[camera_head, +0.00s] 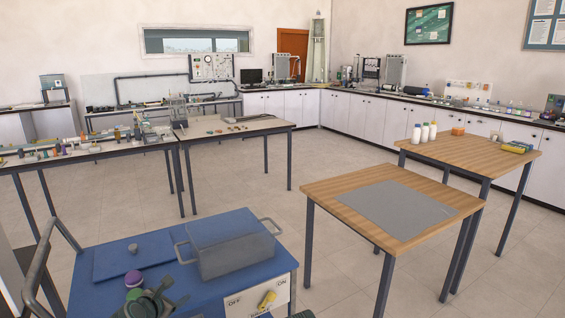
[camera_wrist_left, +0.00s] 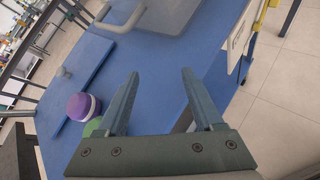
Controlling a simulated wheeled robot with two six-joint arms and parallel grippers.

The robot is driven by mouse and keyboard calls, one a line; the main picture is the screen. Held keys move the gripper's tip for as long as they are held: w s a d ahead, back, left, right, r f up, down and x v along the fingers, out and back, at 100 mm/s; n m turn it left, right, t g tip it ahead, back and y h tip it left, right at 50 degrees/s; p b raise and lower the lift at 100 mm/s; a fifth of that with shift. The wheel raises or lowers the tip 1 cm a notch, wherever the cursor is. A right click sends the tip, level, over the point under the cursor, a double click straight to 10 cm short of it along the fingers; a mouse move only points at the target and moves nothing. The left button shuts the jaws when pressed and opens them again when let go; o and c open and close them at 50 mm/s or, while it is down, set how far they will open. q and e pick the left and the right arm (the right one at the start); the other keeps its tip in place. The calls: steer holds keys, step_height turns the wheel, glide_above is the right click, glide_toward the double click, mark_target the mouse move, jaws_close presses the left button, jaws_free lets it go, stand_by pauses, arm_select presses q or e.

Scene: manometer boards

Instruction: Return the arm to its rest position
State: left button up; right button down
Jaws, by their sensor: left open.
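My left gripper (camera_head: 174,288) is over the near left part of the blue cart top (camera_head: 217,222). In the left wrist view its two fingers (camera_wrist_left: 160,73) stand apart with nothing between them. A purple and white round piece (camera_head: 133,279) with a green one (camera_head: 133,294) sits beside it; the purple piece (camera_wrist_left: 82,106) is left of the fingers in the wrist view. A small dark sliver (camera_head: 302,314) at the bottom edge may be part of my right gripper; its jaws do not show.
The cart front has an OFF/ON panel with a yellow switch (camera_head: 266,300). A wooden table with a grey mat (camera_head: 395,208) stands to the right, with floor between.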

arm_select(q)
steer(key=s+d+f+m+g+h, duration=0.1)
steer(key=s+d+f+m+g, duration=0.3)
steer(key=d+m, duration=0.5)
steer(key=s+d+f+m+g+h, duration=0.1)
steer(key=s+d+f+m+g, duration=0.25)
steer(key=d+m, duration=0.6)
steer(key=s+d+f+m+g+y, duration=0.2)
steer(key=s+d+m, duration=0.1)
steer(key=s+m, duration=0.35)
steer(key=s+d+f+m+g+y, duration=0.1)
steer(key=s+d+m+g+y, duration=0.15)
steer(key=s+m, duration=0.45)
step_height(320, 180, up, 15)
steer(key=w+m+p, duration=0.1)
steer(key=p, duration=1.4)
steer(key=shift+d+r, duration=0.2)
steer(key=shift+d, duration=0.05)
